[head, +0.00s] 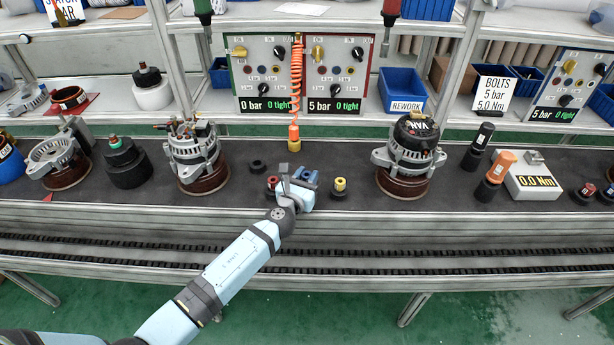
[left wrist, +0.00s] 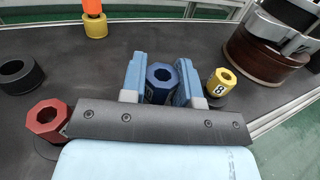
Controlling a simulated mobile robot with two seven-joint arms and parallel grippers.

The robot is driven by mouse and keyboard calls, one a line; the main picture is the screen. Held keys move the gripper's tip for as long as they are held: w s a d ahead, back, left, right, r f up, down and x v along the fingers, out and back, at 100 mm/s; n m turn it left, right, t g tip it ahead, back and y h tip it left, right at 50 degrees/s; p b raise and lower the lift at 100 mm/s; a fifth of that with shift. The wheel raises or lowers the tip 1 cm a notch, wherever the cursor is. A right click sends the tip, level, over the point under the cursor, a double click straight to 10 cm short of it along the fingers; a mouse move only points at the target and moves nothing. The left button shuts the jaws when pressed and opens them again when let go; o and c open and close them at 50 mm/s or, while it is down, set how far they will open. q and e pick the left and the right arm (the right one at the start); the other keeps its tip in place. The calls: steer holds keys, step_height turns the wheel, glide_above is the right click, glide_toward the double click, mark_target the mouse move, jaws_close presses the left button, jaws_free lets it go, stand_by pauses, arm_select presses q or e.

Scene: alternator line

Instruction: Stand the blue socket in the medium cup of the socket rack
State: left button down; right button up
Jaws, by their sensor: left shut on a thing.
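My left gripper (head: 303,179) is shut on the blue socket (left wrist: 161,79), which sits between its two fingers in the left wrist view. In the head view the gripper largely covers the socket. The gripper is low over the belt, between the red socket (head: 272,182) and the yellow socket (head: 340,183). The red and yellow sockets each stand in a dark round cup. The underside of the blue socket is hidden, so I cannot tell whether it is in a cup. An empty black ring-shaped cup (head: 258,167) lies behind the red socket. My right gripper is not in view.
An alternator (head: 192,150) stands to the left and another (head: 408,150) to the right, each on a brown base. An orange coiled hose (head: 296,80) hangs behind, ending in a yellow tip (head: 294,138). The dark belt is clear between the yellow socket and the right alternator.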

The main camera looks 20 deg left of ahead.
arm_select(q)
steer(key=shift+f+b, duration=0.3)
steer(key=shift+f, duration=0.1)
steer(key=shift+f+b, duration=0.6)
steer(key=shift+r, duration=0.2)
steer(key=shift+r+p, duration=0.85)
steer(key=shift+p, duration=0.2)
stand_by(0.6)
steer(key=shift+f, duration=0.15)
steer(key=shift+f+b, duration=0.65)
steer(key=shift+b, duration=0.05)
steer(key=shift+f+b, duration=0.3)
